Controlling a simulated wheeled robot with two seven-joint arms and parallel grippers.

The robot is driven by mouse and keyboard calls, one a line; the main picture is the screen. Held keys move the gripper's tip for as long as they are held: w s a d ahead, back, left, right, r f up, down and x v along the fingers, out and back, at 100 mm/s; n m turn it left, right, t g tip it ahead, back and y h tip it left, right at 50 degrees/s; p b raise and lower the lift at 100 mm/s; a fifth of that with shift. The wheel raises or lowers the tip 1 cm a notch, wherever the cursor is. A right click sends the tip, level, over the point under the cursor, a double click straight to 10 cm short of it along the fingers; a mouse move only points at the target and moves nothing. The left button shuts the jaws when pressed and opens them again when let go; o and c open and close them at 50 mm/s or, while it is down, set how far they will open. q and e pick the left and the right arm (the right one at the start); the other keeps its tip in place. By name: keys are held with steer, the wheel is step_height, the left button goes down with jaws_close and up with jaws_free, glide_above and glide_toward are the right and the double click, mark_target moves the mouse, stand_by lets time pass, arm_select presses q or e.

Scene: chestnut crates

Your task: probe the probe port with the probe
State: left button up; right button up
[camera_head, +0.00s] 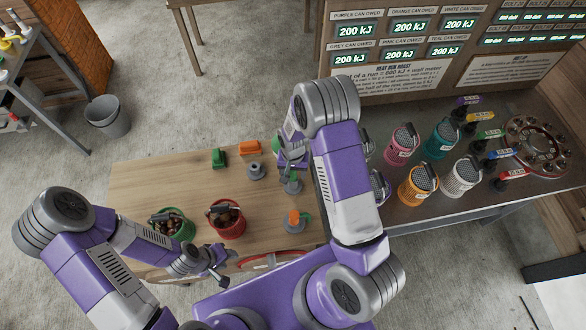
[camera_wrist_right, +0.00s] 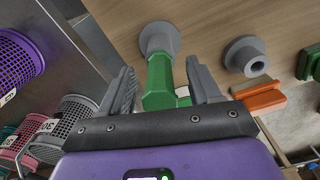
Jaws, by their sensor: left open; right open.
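A green-handled tool (camera_wrist_right: 158,82), likely the probe, stands in a round grey holder (camera_wrist_right: 165,34) in the right wrist view. My right gripper (camera_wrist_right: 163,88) is open, with a finger on each side of the green handle; I cannot tell whether they touch it. In the head view the right gripper (camera_head: 291,163) is above the table's right part, the arm hiding much of it. The grey holder (camera_head: 291,187) shows below it. My left gripper (camera_head: 219,268) is open and empty near the table's front edge. I cannot identify the probe port with certainty.
A second grey socket (camera_head: 256,172) stands left of the right gripper, near an orange block (camera_head: 250,147) and a green block (camera_head: 218,158). A red bucket (camera_head: 228,222) and a green bucket (camera_head: 185,231) hold chestnuts. Mesh cans, including an orange one (camera_head: 414,188), stand on the right counter.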

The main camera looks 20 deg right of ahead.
jaws_close()
stand_by(0.5)
steer(key=shift+r+p, duration=0.35)
steer(key=shift+r, duration=0.3)
stand_by(0.4)
steer(key=c, duration=0.7)
jaws_free()
jaws_close()
steer(key=shift+r, duration=0.1)
